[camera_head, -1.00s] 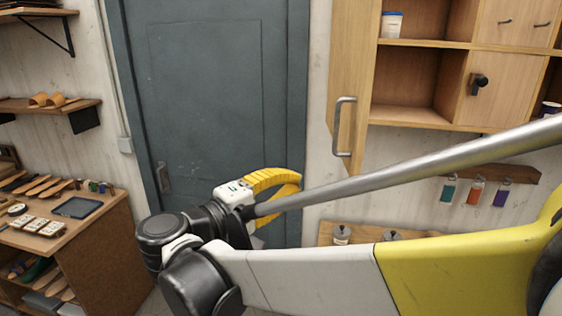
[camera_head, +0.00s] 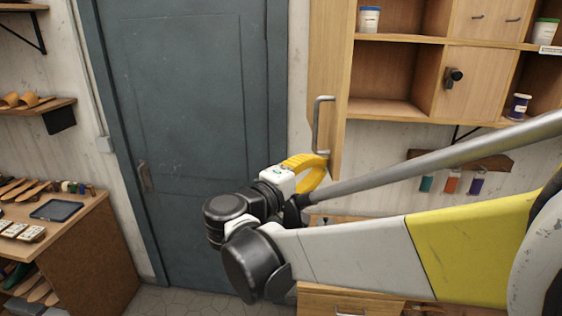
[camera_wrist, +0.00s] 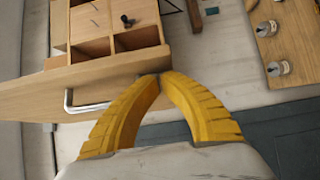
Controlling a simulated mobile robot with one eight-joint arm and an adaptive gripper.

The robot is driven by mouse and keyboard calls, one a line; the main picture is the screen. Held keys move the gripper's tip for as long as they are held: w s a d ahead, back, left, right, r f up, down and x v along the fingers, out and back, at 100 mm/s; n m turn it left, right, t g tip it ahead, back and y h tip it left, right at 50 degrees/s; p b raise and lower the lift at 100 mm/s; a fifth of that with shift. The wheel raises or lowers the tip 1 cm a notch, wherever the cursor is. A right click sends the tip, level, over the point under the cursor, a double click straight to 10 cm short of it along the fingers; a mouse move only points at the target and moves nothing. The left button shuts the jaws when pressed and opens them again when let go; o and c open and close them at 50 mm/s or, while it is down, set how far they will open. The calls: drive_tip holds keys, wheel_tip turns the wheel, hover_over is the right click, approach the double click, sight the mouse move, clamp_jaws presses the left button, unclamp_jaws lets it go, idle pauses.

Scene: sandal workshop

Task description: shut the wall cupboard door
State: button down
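The wall cupboard (camera_head: 397,40) is at the upper right, and its left wooden door (camera_head: 340,80) stands open, swung out from the front. The door has a metal bar handle (camera_head: 317,125). In the wrist view the door (camera_wrist: 40,98) spans the left, with its handle (camera_wrist: 68,100) beside my left finger. My gripper (camera_head: 322,160) is at the door's lower end, below the handle. In the wrist view my gripper's yellow fingertips (camera_wrist: 161,75) meet with nothing seen between them, close to the door's edge. I cannot tell whether they touch it.
A small cupboard door with a dark knob (camera_head: 453,75) is shut. Jars (camera_head: 368,20) stand on the shelves. A workbench (camera_head: 90,235) stands left of the grey room door (camera_head: 190,100).

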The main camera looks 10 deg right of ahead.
drive_tip(key=shift+s, duration=0.1)
drive_tip(key=shift+d+t, duration=0.3)
drive_tip(key=shift+d, duration=0.2)
drive_tip(key=s+d+n+t+y, duration=0.1)
drive_tip(key=d+n+t+y, duration=0.2)
drive_tip(key=d, duration=1.1)
drive_tip(key=n+t+y+b, duration=0.1)
drive_tip(key=y+b, duration=0.1)
drive_tip(key=b, duration=0.2)
approach(428, 120)
drive_tip(key=w+d+n+y, duration=0.1)
drive_tip(key=y, duration=0.1)
drive_tip(key=w+d+n+t+y, duration=0.1)
drive_tip(key=w+n+y, duration=0.1)
drive_tip(key=w+d+r+n+t+y, duration=0.1)
drive_tip(key=y, duration=0.1)
drive_tip(key=shift+w+n, duration=0.3)
drive_tip(key=shift+w, duration=0.05)
drive_tip(key=shift+w+d+y, duration=0.1)
drive_tip(key=shift+w+y, duration=0.3)
drive_tip(key=shift+w, duration=0.15)
drive_tip(key=shift+r, duration=0.1)
